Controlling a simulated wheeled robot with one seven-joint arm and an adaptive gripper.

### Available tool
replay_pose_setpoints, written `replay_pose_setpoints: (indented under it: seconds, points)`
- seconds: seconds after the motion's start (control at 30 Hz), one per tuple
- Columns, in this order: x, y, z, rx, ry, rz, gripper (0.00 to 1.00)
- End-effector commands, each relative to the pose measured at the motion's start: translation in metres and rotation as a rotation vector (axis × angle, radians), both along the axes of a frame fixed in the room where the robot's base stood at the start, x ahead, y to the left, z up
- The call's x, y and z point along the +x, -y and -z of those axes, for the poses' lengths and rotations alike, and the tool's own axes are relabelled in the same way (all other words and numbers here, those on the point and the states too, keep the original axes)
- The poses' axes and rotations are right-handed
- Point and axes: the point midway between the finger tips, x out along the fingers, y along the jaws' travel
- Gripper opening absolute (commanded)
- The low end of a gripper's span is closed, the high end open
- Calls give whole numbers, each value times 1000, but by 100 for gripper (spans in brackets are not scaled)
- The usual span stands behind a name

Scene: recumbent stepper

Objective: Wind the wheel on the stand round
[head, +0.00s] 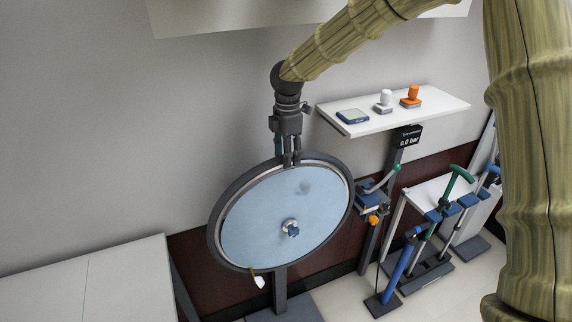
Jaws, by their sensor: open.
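The wheel (240,185) is a large dark ring with a pale blue disc (260,222) inside it and a small blue-and-grey hub (291,228) at its middle. It is mounted on a dark stand (280,290) whose post runs down to the floor. A small white tag (259,281) hangs at the lower rim. My gripper (291,162) points down at the top of the wheel, with its fingers at the upper rim. It is open, and whether its fingers touch the rim is unclear.
A white shelf (440,108) with small devices is on the wall to the right. Below it stand a gauge post (388,165) and several hand pumps, including a blue one (400,262). A pale table (90,285) is at the lower left.

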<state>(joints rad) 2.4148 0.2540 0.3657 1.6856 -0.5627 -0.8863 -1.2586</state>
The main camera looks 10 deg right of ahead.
Motion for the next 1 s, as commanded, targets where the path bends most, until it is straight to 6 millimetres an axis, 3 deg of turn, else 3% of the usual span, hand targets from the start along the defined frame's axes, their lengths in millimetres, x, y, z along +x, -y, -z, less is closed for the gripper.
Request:
replay_pose_setpoints:
  seconds: [0.33,0.8,1.0]
  points:
    - [0,-2,44,-1,-1,-2,46]
    - [1,-3,55,0,1,-3,46]
    - [1,-3,55,0,1,-3,10]
